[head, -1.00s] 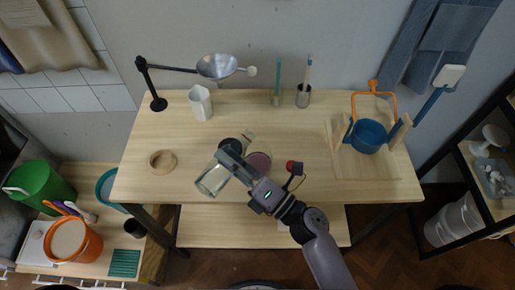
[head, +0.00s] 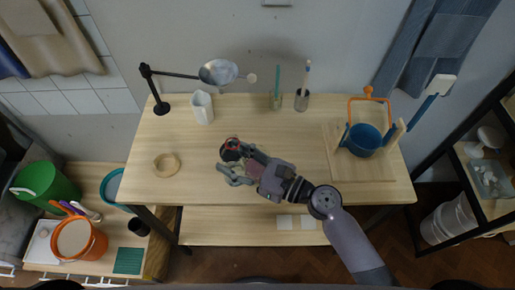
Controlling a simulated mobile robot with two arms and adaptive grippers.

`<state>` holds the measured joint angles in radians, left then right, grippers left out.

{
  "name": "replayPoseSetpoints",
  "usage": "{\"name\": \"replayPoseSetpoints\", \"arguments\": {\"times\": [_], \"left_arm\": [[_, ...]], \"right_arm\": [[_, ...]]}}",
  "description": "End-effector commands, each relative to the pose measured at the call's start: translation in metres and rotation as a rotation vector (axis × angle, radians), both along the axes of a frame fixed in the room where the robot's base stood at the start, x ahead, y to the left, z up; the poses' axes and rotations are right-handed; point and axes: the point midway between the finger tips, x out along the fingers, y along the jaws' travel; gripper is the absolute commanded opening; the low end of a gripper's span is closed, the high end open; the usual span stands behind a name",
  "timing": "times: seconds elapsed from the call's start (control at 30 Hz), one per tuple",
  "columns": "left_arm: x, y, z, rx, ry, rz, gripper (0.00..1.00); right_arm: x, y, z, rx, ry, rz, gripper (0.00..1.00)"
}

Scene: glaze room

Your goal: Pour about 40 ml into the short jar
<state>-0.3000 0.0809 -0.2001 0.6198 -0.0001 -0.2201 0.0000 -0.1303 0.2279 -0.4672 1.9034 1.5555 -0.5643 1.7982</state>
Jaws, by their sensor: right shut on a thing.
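My right gripper (head: 235,164) reaches in from the lower right over the middle of the worktable (head: 300,145). Its fingers are shut around a dark round thing with a red edge (head: 231,149), whose body is mostly hidden. I cannot make out its tilt or any stream. A round pinkish thing (head: 255,170) shows partly beside the gripper; it may be the short jar, but the hand covers most of it. The clear glass vessel is not discernible now. My left gripper is not in view.
A white pitcher (head: 203,107), a lamp-like arm with a metal bowl (head: 218,72) and two tool cups (head: 301,100) stand at the back. A tape ring (head: 166,165) lies left. A blue pot (head: 364,140) stands on a board at right. Table between is clear.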

Motion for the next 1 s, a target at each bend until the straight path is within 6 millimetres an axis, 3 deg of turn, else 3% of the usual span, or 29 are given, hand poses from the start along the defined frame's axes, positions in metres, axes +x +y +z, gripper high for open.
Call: {"name": "replayPoseSetpoints", "arguments": {"times": [0.17, 1.0], "left_arm": [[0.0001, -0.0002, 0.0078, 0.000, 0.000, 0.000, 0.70], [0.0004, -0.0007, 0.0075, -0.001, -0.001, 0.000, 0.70]], "right_arm": [[0.0006, -0.0002, 0.0069, -0.023, -0.026, -0.001, 0.13], [0.0005, -0.0002, 0.0061, -0.025, -0.027, -0.001, 0.13]]}}
